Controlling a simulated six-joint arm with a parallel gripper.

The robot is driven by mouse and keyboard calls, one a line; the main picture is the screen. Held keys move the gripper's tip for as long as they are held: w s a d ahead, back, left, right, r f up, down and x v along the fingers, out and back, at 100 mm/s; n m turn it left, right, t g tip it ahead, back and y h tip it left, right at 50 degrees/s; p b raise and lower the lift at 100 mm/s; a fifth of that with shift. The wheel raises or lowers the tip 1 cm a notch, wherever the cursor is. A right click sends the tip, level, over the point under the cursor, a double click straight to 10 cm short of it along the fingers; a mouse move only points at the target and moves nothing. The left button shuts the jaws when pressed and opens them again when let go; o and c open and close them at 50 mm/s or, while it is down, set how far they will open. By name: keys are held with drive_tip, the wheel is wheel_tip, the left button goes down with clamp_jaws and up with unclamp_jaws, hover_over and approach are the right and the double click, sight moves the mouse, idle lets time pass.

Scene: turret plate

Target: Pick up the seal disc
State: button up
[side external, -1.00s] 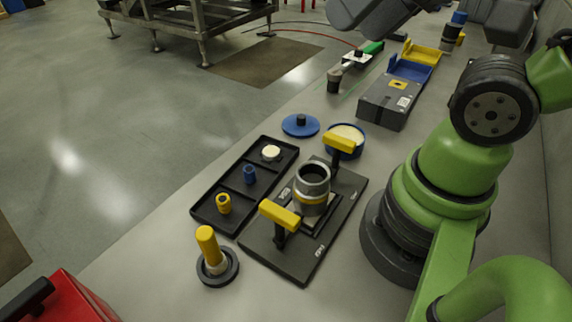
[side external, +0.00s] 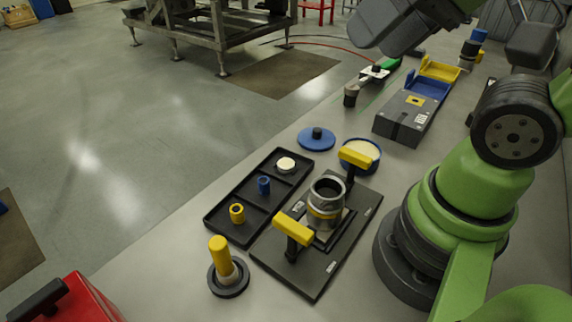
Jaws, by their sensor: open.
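The seal disc appears to be the small cream-white round disc (side external: 286,163) in the far compartment of the black tray (side external: 211,227). It lies flat, with nothing touching it from above. The tray's other compartments hold a small blue cylinder (side external: 264,185) and a yellow ring-like part (side external: 237,213). My gripper is not in view; only links of my arm show at the top and right.
Right of the tray is a black fixture plate (side external: 312,284) with a metal cylinder (side external: 325,204) and two yellow-handled clamps. A yellow-handled tool (side external: 219,252) stands in front. Beyond the tray are a blue lid (side external: 316,142) and a blue-rimmed dish (side external: 373,166).

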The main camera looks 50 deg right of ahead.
drive_tip(key=w+d+f+g+h, duration=0.1)
drive_tip(key=w+d+f+g, duration=0.15)
drive_tip(key=w, duration=0.55)
drive_tip(key=n+g+h, duration=0.1)
drive_tip(key=n+g, duration=0.1)
drive_tip(key=g, duration=0.2)
hover_over(286, 163)
wheel_tip(286, 163, down, 15)
drive_tip(key=shift+n+g, duration=0.35)
drive_tip(key=shift+n, duration=0.05)
drive_tip(key=f, duration=0.7)
drive_tip(key=shift+w+f, duration=0.1)
drive_tip(key=shift+w, duration=0.2)
drive_tip(key=shift+s+f, duration=0.15)
drive_tip(key=shift+f, duration=1.3)
drive_tip(key=shift+s+f, duration=0.15)
drive_tip(key=shift+f, duration=1.3)
drive_tip(key=c, duration=0.7)
